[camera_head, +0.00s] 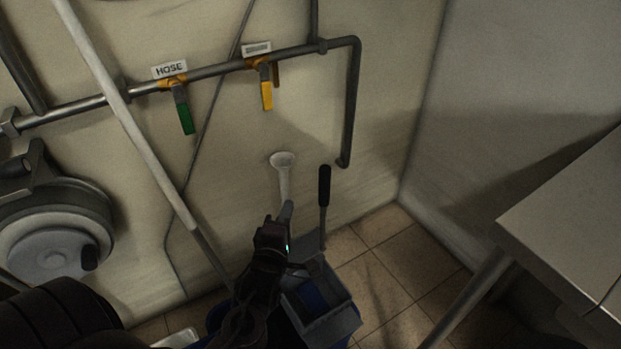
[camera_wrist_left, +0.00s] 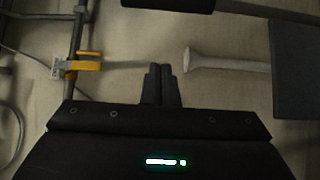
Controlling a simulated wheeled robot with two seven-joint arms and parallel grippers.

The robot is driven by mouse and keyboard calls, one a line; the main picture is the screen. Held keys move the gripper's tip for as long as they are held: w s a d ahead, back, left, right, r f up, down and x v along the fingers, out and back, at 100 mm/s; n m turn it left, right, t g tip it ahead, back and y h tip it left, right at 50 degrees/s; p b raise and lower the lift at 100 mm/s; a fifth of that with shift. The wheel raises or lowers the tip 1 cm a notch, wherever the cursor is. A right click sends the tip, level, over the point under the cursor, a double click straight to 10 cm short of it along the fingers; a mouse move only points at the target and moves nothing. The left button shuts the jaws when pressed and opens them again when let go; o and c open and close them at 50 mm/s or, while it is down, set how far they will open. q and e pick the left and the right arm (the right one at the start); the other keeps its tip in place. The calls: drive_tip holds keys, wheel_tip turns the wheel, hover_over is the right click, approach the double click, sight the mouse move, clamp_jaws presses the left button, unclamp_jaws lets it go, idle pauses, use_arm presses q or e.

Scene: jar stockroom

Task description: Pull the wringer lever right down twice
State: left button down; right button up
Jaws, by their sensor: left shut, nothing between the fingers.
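The wringer lever (camera_head: 324,188) stands upright in the head view, a black grip on a thin grey rod rising from the grey wringer (camera_head: 335,322). The wringer sits on a blue bucket, partly hidden by my left arm. My left gripper (camera_head: 288,208) is shut and empty, left of the lever and apart from it in the picture. In the left wrist view the shut fingertips (camera_wrist_left: 160,70) point at the wall, and the lever's black grip (camera_wrist_left: 168,4) crosses the top edge. My right gripper is not in view.
A pale flared pipe (camera_head: 283,165) stands just beyond my left gripper. Wall pipes carry a green-handled valve (camera_head: 185,118) and a yellow-handled valve (camera_head: 267,96). A pale pole (camera_head: 130,122) leans at left. A table (camera_head: 570,225) stands at right; tiled floor lies between.

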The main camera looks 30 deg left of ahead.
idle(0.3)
use_arm(q)
drive_tip(key=w+d+b, duration=0.1)
drive_tip(key=w, duration=0.8)
drive_tip(key=shift+w, duration=0.2)
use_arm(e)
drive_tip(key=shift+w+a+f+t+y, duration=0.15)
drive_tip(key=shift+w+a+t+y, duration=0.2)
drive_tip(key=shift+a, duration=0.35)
use_arm(q)
drive_tip(key=shift+d, duration=0.15)
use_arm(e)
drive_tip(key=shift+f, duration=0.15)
